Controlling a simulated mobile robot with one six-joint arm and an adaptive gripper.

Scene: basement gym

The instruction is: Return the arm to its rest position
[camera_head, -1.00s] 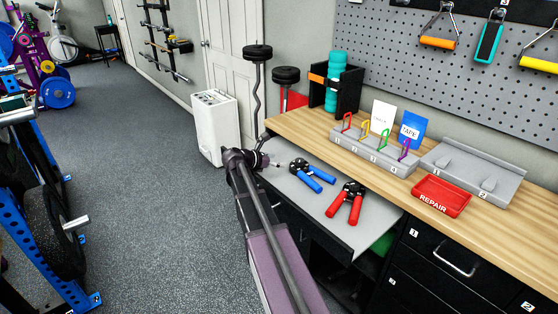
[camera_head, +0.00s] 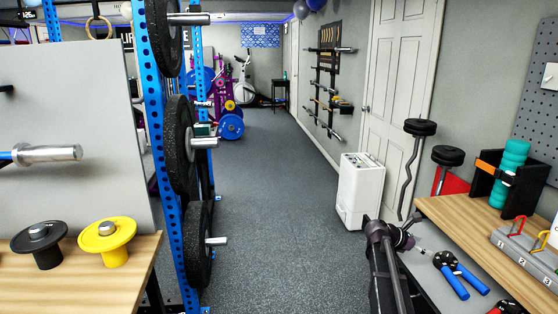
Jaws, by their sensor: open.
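My arm rises from the bottom edge, right of centre, in the head view. It bends at a dark joint beside the left end of a grey pull-out shelf (camera_head: 418,287). My gripper (camera_head: 420,250) is small in the picture and points right, over or beside that end of the shelf. It is open, with nothing seen in it. Blue-handled pliers (camera_head: 458,277) lie on the shelf just right of it, apart from it. Red-handled pliers (camera_head: 507,308) are cut off by the bottom edge.
A white box-shaped appliance (camera_head: 360,190) stands on the floor behind my arm. The wooden workbench (camera_head: 450,212) is at the right. A rack with weight plates (camera_head: 180,145) and a table with yellow (camera_head: 107,246) and black knobs stand left. The middle floor is clear.

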